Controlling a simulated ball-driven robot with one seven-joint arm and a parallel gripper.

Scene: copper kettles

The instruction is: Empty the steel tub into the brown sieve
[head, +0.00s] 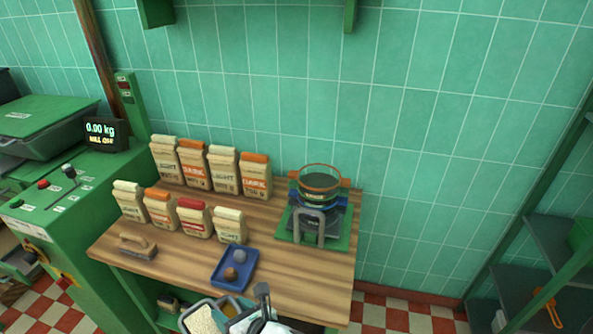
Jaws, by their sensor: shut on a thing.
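The brown sieve (320,172), a round rim with small side handles and a dark mesh, sits level on top of a blue-and-green stand (330,240) at the right end of the wooden bench. The steel tub (204,321) is at the bottom edge of the head view, partly cut off, with pale grainy contents showing. My gripper (241,315) is shut on the tub at its right side, low in the picture and well short of the sieve. The fingertips are partly hidden by my own wrist.
Several paper bags (208,165) stand in two rows on the bench. A blue tray (216,280) with two balls lies near the front, and a wooden-handled tool (138,246) lies at left. A green machine (60,215) stands left; shelves (565,265) stand right.

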